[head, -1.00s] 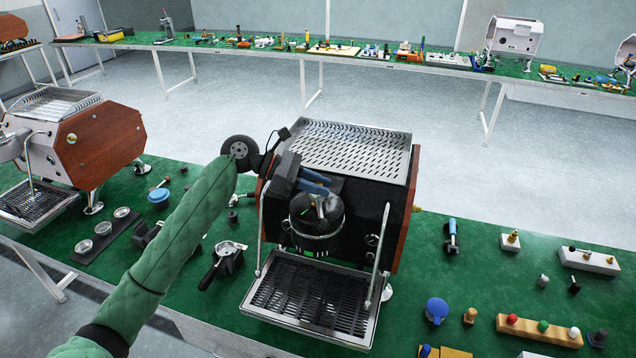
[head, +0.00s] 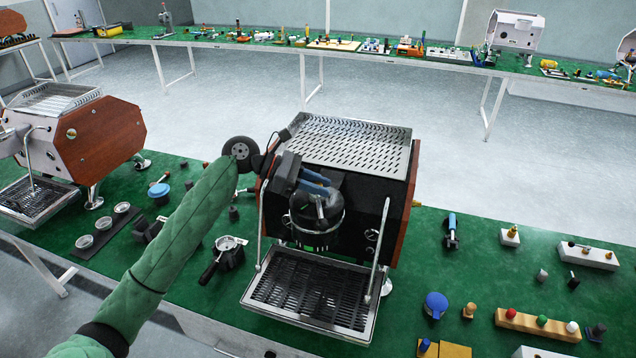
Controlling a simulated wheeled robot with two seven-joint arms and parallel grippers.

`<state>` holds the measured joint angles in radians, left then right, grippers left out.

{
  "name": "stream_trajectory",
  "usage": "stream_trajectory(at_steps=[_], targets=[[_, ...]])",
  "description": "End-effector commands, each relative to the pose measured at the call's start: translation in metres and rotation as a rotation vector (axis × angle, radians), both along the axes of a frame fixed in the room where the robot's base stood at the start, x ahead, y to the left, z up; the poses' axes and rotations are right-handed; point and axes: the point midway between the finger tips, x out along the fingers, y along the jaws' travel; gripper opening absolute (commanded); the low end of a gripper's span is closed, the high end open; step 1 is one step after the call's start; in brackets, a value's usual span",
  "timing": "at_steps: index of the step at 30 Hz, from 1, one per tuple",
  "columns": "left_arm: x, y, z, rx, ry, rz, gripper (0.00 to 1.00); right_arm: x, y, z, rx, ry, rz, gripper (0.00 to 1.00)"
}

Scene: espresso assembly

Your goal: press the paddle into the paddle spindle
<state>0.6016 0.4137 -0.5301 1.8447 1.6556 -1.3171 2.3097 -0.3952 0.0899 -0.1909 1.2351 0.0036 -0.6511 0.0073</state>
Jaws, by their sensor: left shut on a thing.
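The espresso machine (head: 398,215) stands on the green table in the middle of the head view, with a black front and wooden side panels. My left arm, in a green sleeve, comes in from the lower left. My left gripper (head: 312,190) is at the machine's upper front, above the round black group head (head: 316,222). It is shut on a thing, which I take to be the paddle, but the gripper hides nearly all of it. The paddle spindle is hidden too, so I cannot tell whether the two touch. My right gripper is out of view.
The drip tray (head: 305,295) lies below the group head. A second machine (head: 75,145) stands at the far left. Small parts and a wooden block (head: 537,325) lie at the right.

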Motion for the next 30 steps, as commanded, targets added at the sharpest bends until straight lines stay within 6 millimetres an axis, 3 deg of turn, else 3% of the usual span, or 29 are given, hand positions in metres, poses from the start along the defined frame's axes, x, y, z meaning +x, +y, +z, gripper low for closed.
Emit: stream_trajectory(at_steps=[30], targets=[[0.0001, 0.0, -0.0014, 0.0, 0.0, 0.0, 0.0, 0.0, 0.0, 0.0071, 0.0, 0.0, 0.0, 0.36]])
